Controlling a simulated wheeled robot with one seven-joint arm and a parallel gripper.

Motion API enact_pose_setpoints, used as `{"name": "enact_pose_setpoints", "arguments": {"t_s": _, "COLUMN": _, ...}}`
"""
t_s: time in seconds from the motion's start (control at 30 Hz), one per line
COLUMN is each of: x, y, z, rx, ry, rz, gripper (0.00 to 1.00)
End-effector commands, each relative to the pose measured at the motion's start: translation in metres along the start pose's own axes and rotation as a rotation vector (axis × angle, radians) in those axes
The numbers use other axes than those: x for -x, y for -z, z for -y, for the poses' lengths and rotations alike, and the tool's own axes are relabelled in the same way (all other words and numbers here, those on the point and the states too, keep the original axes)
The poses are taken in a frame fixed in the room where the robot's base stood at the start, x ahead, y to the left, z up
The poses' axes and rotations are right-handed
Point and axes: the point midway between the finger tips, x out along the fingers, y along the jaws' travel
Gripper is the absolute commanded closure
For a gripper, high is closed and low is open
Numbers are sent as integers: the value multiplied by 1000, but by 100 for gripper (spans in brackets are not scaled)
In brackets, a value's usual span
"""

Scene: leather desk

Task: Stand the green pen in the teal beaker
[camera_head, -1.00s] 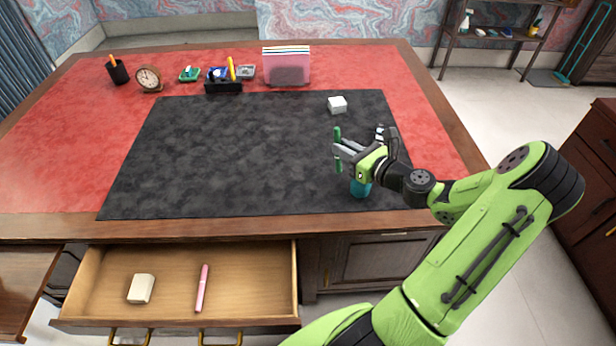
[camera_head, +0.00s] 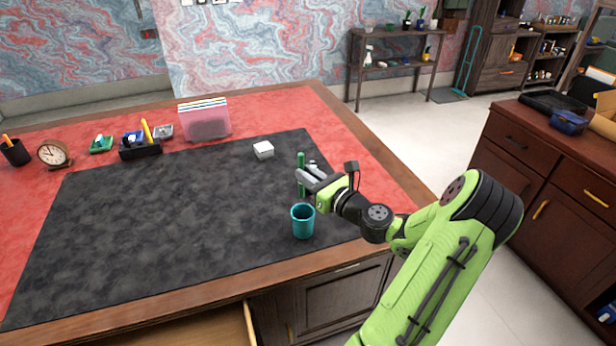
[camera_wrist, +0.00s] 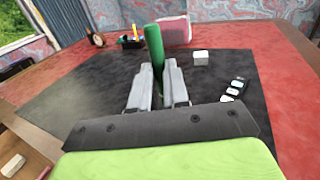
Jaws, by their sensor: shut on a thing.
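The green pen (camera_head: 301,161) is upright between the fingers of my gripper (camera_head: 308,178), which is shut on it. In the wrist view the pen (camera_wrist: 154,46) rises between the two grey fingertips (camera_wrist: 154,75), and its lower part is partly hidden. The teal beaker (camera_head: 303,222) stands upright on the black desk mat, near its front right edge. In the head view the pen appears above and behind the beaker's rim, apart from it. The beaker does not show in the wrist view.
The black mat (camera_head: 170,215) is mostly clear. A white block (camera_head: 263,150) lies beyond the gripper. A pink file holder (camera_head: 205,122), a pen tray (camera_head: 140,150), a clock (camera_head: 53,154) and a black pen cup (camera_head: 15,152) stand along the back. Small dark and white items (camera_wrist: 236,88) lie to the right.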

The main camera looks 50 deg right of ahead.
Motion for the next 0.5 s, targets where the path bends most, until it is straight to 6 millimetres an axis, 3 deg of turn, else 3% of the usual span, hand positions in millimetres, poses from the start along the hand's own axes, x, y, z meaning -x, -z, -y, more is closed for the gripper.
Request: {"name": "enact_pose_setpoints", "arguments": {"t_s": 0.5, "x": 0, "y": 43, "z": 0, "rx": -2, "ry": -1, "rz": -1, "gripper": 100}}
